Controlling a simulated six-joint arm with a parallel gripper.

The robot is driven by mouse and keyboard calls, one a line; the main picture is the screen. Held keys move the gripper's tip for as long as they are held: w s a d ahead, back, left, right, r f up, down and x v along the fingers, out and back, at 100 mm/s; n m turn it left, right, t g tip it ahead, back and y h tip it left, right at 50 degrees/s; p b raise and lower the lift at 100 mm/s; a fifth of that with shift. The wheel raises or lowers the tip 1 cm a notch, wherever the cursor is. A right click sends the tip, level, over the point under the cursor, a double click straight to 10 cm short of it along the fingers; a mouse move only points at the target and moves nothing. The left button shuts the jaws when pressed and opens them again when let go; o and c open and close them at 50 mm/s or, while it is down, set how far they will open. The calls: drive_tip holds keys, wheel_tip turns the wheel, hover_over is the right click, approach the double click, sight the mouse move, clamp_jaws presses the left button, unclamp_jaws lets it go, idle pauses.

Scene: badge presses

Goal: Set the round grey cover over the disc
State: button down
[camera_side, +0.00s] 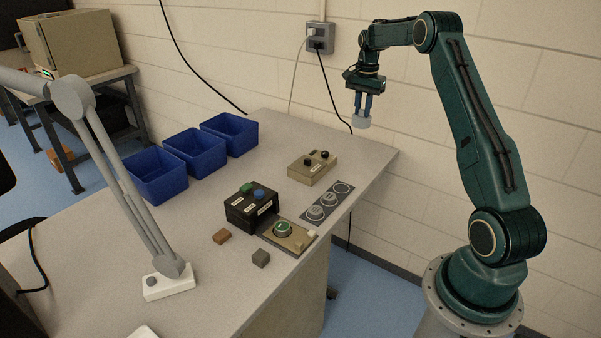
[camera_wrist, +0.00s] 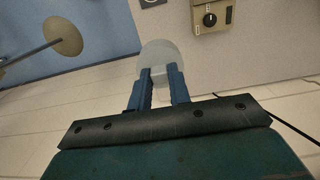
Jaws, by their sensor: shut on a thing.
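My gripper (camera_side: 363,108) is raised high above the back right edge of the table, near the wall. It is shut on the round grey cover (camera_side: 361,122), which hangs below the fingertips. In the wrist view the cover (camera_wrist: 160,53) shows as a pale grey round shape between and beyond the two blue fingers (camera_wrist: 159,80). The disc (camera_side: 282,229) looks green with a pale rim and lies on a tan plate (camera_side: 298,243) in front of the black press box. The cover is well apart from the disc, above and to its right.
A black box (camera_side: 247,208) with green and blue buttons adjoins the tan plate. A beige knob box (camera_side: 312,169) and a grey strip with circles (camera_side: 343,188) lie behind.

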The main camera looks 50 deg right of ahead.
drive_tip(key=shift+w+a+f, duration=0.2)
drive_tip(key=shift+w+a, duration=0.15)
drive_tip(key=shift+a, duration=0.2)
drive_tip(key=w+a+f+n, duration=0.2)
drive_tip(key=w+a+f, duration=0.1)
drive_tip(key=a, duration=0.6)
drive_tip(key=w+a+f+n, duration=0.2)
drive_tip(key=w+a+n, duration=0.1)
drive_tip(key=a, duration=0.6)
drive_tip(key=s+a+f+n, duration=0.1)
drive_tip(key=a+f+n, duration=0.1)
drive_tip(key=a, duration=0.7)
drive_tip(key=s+a+f+n, duration=0.2)
drive_tip(key=a, duration=0.7)
drive_tip(key=shift+s+f, duration=0.2)
drive_tip(key=shift+f, duration=0.35)
drive_tip(key=shift+f, duration=3.9)
